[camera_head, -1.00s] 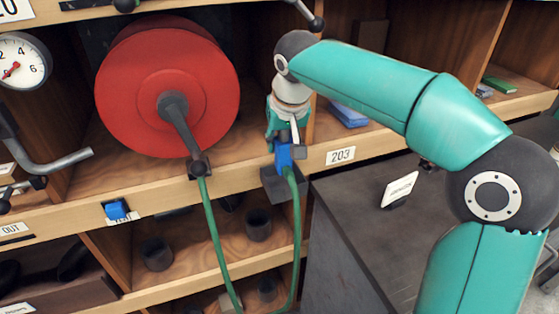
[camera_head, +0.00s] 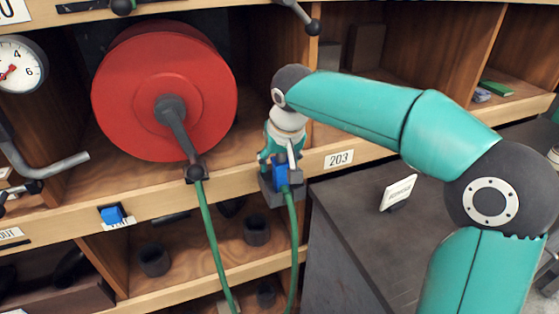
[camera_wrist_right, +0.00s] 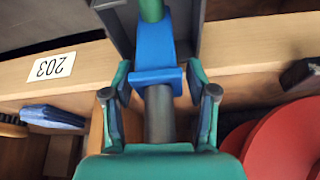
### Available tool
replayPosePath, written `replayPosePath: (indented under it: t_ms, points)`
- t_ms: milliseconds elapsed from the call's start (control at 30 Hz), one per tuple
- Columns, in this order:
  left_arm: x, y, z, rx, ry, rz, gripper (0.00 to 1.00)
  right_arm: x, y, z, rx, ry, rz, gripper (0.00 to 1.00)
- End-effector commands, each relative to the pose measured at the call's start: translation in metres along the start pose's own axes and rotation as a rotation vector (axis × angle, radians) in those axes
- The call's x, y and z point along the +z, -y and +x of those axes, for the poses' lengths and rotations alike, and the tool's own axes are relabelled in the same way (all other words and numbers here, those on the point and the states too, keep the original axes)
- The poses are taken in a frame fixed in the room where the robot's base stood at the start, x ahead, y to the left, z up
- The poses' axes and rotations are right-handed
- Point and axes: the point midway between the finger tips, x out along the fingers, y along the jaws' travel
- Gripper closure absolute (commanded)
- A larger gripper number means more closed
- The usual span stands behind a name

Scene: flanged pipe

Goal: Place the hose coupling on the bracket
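The hose coupling (camera_head: 281,175) is blue with a green hose running down from it. It sits in the dark grey bracket (camera_head: 288,199) on the shelf's front edge, below the right gripper. In the right wrist view the blue coupling body (camera_wrist_right: 153,45) lies between the bracket's grey walls (camera_wrist_right: 188,28), its dark metal end towards the gripper. My right gripper (camera_wrist_right: 158,88) is open, with a finger on each side of the coupling and gaps beside the metal end. It also shows in the head view (camera_head: 281,160). My left gripper is out of view.
A red hose reel (camera_head: 205,100) with a grey crank stands left of the bracket. A label marked 203 (camera_head: 338,159) is on the shelf edge to the right. A dark cabinet top (camera_head: 355,220) with a small white sign lies below right.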

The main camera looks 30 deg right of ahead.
Motion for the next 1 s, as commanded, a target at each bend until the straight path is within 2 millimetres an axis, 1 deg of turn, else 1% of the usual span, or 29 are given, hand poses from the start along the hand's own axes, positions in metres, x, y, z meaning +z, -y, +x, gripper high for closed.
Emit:
replayPosePath:
  t_ms: [200,367,467,800,900,1000]
  points:
    - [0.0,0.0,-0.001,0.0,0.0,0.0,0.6,0.0,0.0,-0.001,0.0,0.0,0.0,0.42]
    - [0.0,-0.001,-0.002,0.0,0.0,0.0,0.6,-0.002,0.001,-0.009,-0.001,-0.003,0.0,0.42]
    - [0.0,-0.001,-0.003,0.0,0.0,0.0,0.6,-0.002,0.001,-0.022,-0.002,-0.004,0.0,0.42]
    - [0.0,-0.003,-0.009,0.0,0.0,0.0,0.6,-0.002,0.001,-0.09,-0.002,-0.004,-0.001,0.42]
    - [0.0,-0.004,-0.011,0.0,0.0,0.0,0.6,-0.002,0.001,-0.106,-0.002,-0.004,-0.001,0.42]
    - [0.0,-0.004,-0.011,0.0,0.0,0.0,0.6,-0.002,0.001,-0.116,-0.001,-0.002,-0.001,0.42]
